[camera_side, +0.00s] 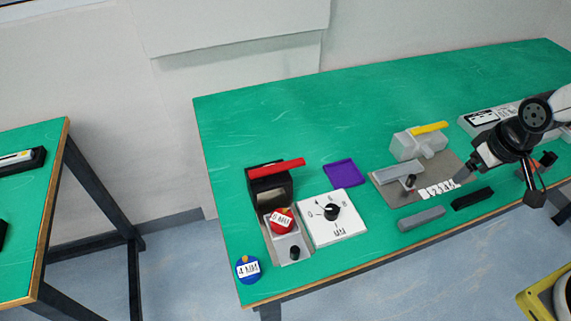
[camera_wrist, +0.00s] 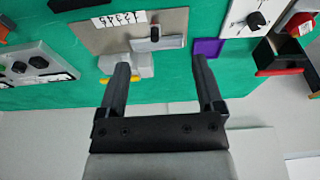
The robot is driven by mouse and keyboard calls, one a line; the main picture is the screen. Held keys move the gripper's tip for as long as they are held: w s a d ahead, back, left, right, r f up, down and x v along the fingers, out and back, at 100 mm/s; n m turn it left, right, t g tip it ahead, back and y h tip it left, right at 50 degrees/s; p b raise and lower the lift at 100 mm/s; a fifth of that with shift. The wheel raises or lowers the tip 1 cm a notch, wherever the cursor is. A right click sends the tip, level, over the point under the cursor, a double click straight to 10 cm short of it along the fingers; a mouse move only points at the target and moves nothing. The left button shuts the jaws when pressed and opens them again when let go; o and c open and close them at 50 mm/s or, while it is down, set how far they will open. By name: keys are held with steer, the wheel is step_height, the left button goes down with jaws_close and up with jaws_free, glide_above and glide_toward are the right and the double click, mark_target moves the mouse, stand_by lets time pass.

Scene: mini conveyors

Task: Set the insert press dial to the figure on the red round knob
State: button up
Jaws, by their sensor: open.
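The insert press dial is a white square plate (camera_side: 347,231) with a black knob (camera_side: 331,212) and figures around it, marked MM. Its pointer direction is too small to read surely. The red round knob (camera_side: 275,226) sits on the press beside the plate, with a white label that reads 6 or 8 MM. In the wrist view the dial plate (camera_wrist: 236,14) is at the upper right, and the red knob (camera_wrist: 293,31) is at the right edge. My gripper (camera_wrist: 160,62) is open and empty, at the right of the table in the side view, well apart from the dial.
A black press with a red lever (camera_side: 276,168) stands behind the red knob. A blue round piece labelled 4 MM (camera_side: 242,276) lies at the front left corner. A purple tray (camera_side: 343,174), a grey clamp fixture (camera_side: 400,172), and grey (camera_side: 421,218) and black bars (camera_side: 473,199) lie towards my gripper.

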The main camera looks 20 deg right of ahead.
steer(key=w+a+f+n+g, duration=0.1)
steer(key=w+a+f+n, duration=0.3)
steer(key=w+a, duration=0.45)
steer(key=n+g, duration=0.2)
steer(key=n, duration=0.4)
glide_above(333, 209)
step_height(333, 209, down, 7)
steer(key=shift+a+f, duration=0.1)
steer(key=shift+f, duration=0.1)
steer(key=shift+f, duration=3.8)
jaws_close()
